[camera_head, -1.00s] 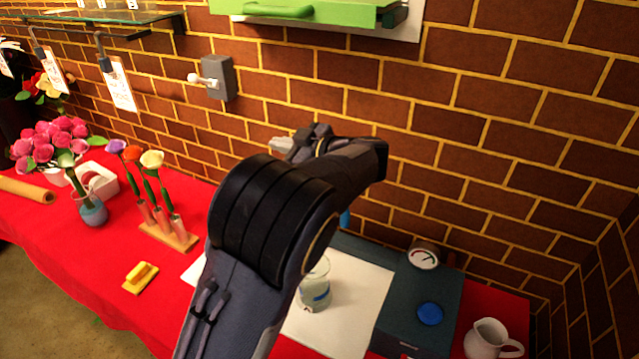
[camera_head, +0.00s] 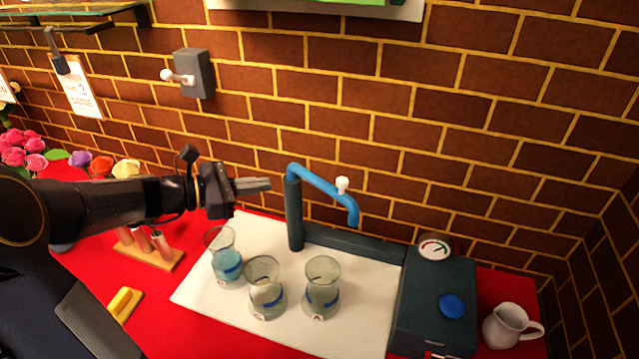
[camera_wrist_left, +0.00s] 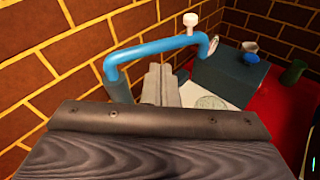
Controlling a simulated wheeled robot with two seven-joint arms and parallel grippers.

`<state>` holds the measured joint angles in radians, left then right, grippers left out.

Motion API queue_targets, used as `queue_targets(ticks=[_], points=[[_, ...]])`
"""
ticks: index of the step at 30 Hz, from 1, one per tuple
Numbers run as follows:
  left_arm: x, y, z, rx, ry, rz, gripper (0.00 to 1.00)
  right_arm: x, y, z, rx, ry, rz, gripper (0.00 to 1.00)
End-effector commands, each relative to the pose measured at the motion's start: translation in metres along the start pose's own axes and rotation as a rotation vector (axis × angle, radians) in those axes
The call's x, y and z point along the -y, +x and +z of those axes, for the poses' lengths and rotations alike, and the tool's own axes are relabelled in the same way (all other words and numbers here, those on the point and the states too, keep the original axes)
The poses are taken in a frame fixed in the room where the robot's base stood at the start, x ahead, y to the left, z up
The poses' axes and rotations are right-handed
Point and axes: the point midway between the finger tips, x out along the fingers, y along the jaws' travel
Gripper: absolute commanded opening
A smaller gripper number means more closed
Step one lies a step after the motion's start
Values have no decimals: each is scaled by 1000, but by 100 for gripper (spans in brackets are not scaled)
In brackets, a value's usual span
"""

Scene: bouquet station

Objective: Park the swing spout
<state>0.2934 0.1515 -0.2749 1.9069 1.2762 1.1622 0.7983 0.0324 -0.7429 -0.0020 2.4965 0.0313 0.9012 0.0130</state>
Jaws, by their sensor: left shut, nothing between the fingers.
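The blue swing spout (camera_head: 322,188) sits on a dark post (camera_head: 294,215) at the back of the white mat. It points right and toward the front, with a white knob (camera_head: 342,185) on top and its tip bent down. In the left wrist view the spout (camera_wrist_left: 155,47) arcs behind the fingers, with its knob (camera_wrist_left: 190,20) to the right. My left gripper (camera_head: 268,185) is shut and empty, just left of the post top; whether it touches cannot be told. Its fingers (camera_wrist_left: 161,85) also show in the left wrist view. My right gripper is out of view.
Three glass beakers, left (camera_head: 226,262), middle (camera_head: 264,290) and right (camera_head: 321,290), stand on the white mat (camera_head: 350,335). A dark box with a gauge (camera_head: 434,248) and blue button (camera_head: 451,306) stands right, beside a white pitcher (camera_head: 508,325). A wall switch (camera_head: 195,75) is at upper left.

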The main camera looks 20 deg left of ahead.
Motion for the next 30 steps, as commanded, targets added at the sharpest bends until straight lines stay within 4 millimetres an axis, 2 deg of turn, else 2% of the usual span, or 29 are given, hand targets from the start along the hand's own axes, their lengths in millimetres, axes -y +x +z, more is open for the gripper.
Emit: queue_targets(ticks=[3, 8, 14, 24, 30], points=[[24, -17, 10, 70, -99, -80, 0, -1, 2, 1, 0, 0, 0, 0], [34, -18, 17, 98, -139, -122, 0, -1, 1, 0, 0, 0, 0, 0], [38, 13, 22, 98, -138, -126, 0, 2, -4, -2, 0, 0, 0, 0], [46, 84, 29, 96, -138, -123, 0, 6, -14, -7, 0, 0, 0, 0], [48, 108, 31, 96, -137, -120, 0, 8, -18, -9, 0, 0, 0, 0]])
